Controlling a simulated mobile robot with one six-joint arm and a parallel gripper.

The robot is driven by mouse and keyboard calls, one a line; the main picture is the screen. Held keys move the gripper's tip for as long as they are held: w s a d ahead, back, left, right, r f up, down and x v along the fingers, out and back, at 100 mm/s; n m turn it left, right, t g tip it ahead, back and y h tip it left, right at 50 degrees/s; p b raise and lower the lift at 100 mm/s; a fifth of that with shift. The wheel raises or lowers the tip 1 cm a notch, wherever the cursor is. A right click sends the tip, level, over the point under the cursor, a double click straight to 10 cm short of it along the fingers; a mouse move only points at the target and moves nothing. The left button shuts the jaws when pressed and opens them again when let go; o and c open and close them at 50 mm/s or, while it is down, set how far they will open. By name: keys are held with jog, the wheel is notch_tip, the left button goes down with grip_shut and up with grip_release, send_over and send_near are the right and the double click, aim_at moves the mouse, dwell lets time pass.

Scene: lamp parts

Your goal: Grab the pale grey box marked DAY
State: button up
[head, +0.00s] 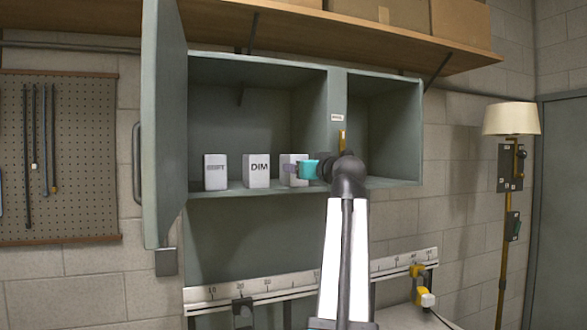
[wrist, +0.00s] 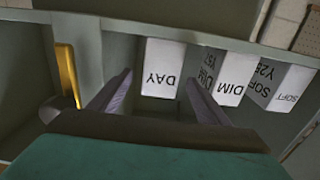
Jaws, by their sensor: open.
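The pale grey box marked DAY (wrist: 162,68) is in the middle of the wrist view, its lettering upside down. In the head view the same box (head: 294,183) stands upright on the cabinet shelf, rightmost of three, partly covered by my gripper. My gripper (head: 290,169) is in front of it. In the wrist view the two purple fingers (wrist: 160,79) are spread apart, one to each side of the box face, with nothing held. I cannot tell whether the fingertips reach past the box front.
A DIM box (head: 256,171) stands close beside the DAY box, and a SOFT box (head: 215,172) farther left. The cabinet divider (head: 337,100) and a brass-coloured bar (wrist: 67,76) are on the other side. The open cabinet door (head: 163,125) is at left. The right compartment (head: 385,130) looks empty.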

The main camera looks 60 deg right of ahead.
aim_at(300, 187)
jog(key=shift+p+x, duration=0.35)
jog(key=shift+x, duration=1.25)
jog(key=p+x, duration=0.2)
jog(key=shift+w+d, duration=0.15)
jog(key=shift+w, duration=0.1)
jog(key=shift+p+x, duration=0.6)
jog(key=shift+x, duration=0.65)
jog(key=shift+f, duration=0.1)
jog(key=c, duration=1.2)
